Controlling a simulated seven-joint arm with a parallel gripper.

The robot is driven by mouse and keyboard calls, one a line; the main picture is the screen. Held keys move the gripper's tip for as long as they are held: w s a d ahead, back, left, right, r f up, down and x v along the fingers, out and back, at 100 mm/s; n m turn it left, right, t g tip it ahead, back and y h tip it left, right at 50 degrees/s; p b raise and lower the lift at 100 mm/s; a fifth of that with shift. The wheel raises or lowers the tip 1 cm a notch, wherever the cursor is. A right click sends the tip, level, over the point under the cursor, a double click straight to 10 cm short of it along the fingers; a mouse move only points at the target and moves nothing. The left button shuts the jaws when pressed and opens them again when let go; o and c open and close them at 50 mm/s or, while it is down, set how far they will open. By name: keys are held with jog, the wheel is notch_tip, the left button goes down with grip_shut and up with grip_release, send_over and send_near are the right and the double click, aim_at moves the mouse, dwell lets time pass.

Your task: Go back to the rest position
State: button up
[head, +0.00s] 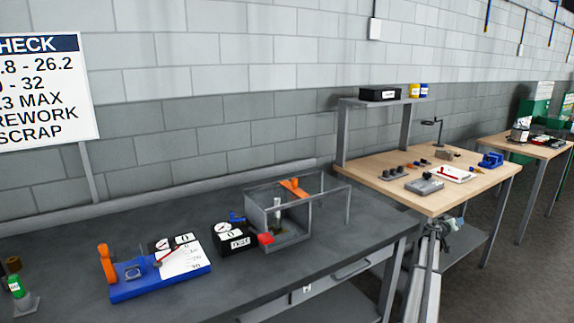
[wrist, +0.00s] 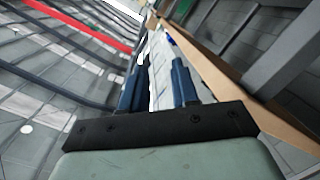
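My gripper (wrist: 160,68) shows in the wrist view with its two dark blue fingers apart. Nothing shows held between them. Beyond the fingers are a pale wall and a wooden bench edge, and the view is strongly tilted. In the head view my pale arm stands at the front of the wooden bench, right of the dark bench. The gripper's fingers cannot be made out clearly there.
The dark bench (head: 345,235) carries a blue gauge fixture (head: 165,275), a black dial box (head: 235,240) and a grey open-framed fixture (head: 290,235). The wooden bench (head: 380,170) holds a white tray (head: 457,174), a grey device (head: 424,186) and small parts.

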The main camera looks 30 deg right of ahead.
jog(key=w+a+f+n+g+y, duration=0.1)
jog(key=w+a+f+y, duration=0.15)
jog(key=a+f, duration=0.8)
jog(key=w+a+f+n+y, duration=0.15)
jog(key=w+a+f, duration=0.25)
jog(key=a+f, duration=0.65)
jog(key=a+f+n+g+y, duration=0.1)
jog(key=a+f+n+y, duration=0.15)
jog(key=a+f, duration=0.8)
jog(key=a+f+n+y, duration=0.1)
jog(key=a+f+y, duration=0.3)
jog(key=a+f, duration=0.7)
jog(key=s+a+f+n+g+y, duration=0.1)
jog(key=s+a+f+n+y, duration=0.3)
jog(key=a, duration=1.1)
jog(key=s+a+f+n+g+y, duration=0.15)
jog(key=s+a, duration=0.45)
jog(key=a, duration=0.9)
jog(key=s+a+f+n+g+y, duration=0.1)
jog(key=s+a+f+y, duration=0.3)
jog(key=a, duration=1.1)
jog(key=s+a+r+n+g+y, duration=0.2)
jog(key=s+a+n, duration=0.1)
jog(key=s+a, duration=0.6)
jog(key=s+a+r+m+h, duration=0.4)
jog(key=s+r+m+h, duration=0.1)
jog(key=s, duration=0.4)
jog(key=shift+s+a+r+m, duration=0.25)
jog(key=shift+s+a+m, duration=0.1)
jog(key=shift+m, duration=0.2)
